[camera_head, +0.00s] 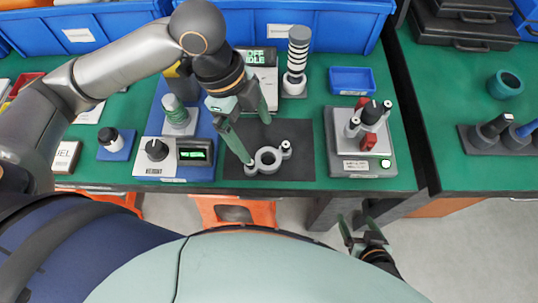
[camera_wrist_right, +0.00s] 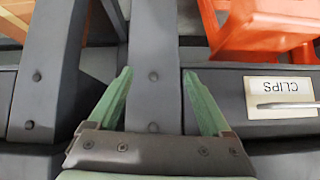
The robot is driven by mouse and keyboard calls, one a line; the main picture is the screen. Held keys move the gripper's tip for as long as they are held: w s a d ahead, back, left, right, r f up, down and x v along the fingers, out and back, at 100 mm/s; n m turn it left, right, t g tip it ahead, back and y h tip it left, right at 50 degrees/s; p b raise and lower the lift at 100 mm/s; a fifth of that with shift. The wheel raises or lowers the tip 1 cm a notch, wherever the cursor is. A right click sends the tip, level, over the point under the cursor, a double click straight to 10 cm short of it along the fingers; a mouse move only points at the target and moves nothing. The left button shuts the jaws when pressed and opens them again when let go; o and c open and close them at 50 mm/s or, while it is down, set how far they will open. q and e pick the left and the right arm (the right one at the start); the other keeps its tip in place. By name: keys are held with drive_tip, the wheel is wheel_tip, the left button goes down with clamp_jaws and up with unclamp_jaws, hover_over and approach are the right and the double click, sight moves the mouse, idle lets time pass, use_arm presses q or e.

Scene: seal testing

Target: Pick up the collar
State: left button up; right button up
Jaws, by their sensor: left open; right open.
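A grey ring-shaped part with side lugs (camera_head: 267,160), which looks like the collar, lies on the dark mat (camera_head: 307,165) on the green table. My left gripper (camera_head: 256,141) is open, with its fingers pointing down over the mat. One fingertip shows close to the ring's left edge and the other behind it. I cannot tell whether either touches it; nothing shows between the fingers. My right gripper (camera_head: 357,222) is open and empty, off the table's front edge. Its open fingers also show in the right wrist view (camera_wrist_right: 157,72).
A grey device with a red part (camera_head: 368,142) stands right of the mat. A dial box with a green display (camera_head: 194,153) stands left. A striped post (camera_head: 297,55) and a blue tray (camera_head: 352,80) are behind. A dark green ring (camera_head: 505,84) lies on the right table. Orange stools (camera_head: 235,208) stand below.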

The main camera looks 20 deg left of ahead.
sight(271, 163)
use_arm(q)
drive_tip(key=b+x, duration=0.1)
drive_tip(key=x, duration=0.6)
drive_tip(key=shift+f+b, duration=0.1)
drive_tip(key=shift+b, duration=0.2)
drive_tip(key=shift+d+f, duration=0.2)
drive_tip(key=shift+f, duration=0.25)
use_arm(e)
drive_tip(key=shift+w+a+f, duration=0.15)
drive_tip(key=shift+w+a, duration=0.3)
drive_tip(key=shift+w, duration=0.3)
use_arm(q)
drive_tip(key=shift+c, duration=0.4)
drive_tip(key=c, duration=1.5)
use_arm(e)
drive_tip(key=shift+s+d+f, duration=0.1)
